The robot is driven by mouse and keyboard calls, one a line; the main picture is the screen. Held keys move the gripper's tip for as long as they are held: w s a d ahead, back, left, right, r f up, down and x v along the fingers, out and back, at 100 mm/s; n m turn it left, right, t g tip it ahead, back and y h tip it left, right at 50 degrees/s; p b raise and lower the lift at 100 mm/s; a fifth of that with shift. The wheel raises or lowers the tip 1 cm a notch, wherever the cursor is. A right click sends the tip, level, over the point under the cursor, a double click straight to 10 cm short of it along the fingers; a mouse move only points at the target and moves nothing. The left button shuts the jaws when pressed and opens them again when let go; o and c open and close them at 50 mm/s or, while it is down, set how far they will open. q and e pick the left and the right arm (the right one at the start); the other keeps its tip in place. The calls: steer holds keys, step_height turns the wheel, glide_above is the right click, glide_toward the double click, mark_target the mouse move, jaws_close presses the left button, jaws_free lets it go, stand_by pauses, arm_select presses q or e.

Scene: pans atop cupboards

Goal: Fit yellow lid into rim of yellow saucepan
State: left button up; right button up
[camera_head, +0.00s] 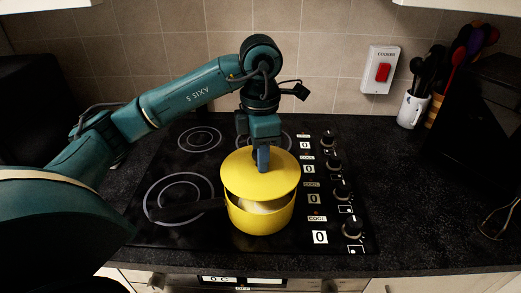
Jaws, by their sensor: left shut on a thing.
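The yellow saucepan (262,219) stands on the black hob, with its dark handle (185,211) pointing left. The yellow lid (262,183) is above the pan, tilted, with its far edge higher. A gap at the front shows the pale inside of the pan. My left gripper (262,160) reaches down from above and is shut on the lid near its middle. The fingertips and any lid knob are hard to make out. Whether the lid's rear edge touches the pan rim is hidden. My right gripper is not in view.
The hob (150,226) has ring markings and a column of knobs (342,190) to the right of the pan. A utensil mug (412,110) and a red cooker switch (382,72) are at the back right. The right worktop (420,190) is mostly clear.

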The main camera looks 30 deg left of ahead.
arm_select(q)
step_height(320, 180, down, 2)
steer(key=shift+f+b, duration=0.2)
steer(key=shift+b, duration=0.5)
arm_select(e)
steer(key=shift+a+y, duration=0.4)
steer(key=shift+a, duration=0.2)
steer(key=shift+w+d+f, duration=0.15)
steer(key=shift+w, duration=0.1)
arm_select(q)
steer(key=shift+b, duration=0.3)
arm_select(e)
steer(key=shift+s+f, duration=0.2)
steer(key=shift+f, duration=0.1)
arm_select(q)
steer(key=shift+f+b, duration=0.95)
steer(key=shift+f, duration=0.2)
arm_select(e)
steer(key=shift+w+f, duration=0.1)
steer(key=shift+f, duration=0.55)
arm_select(q)
steer(key=o, duration=1.1)
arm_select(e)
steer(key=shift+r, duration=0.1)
arm_select(q)
steer(key=shift+r, duration=0.1)
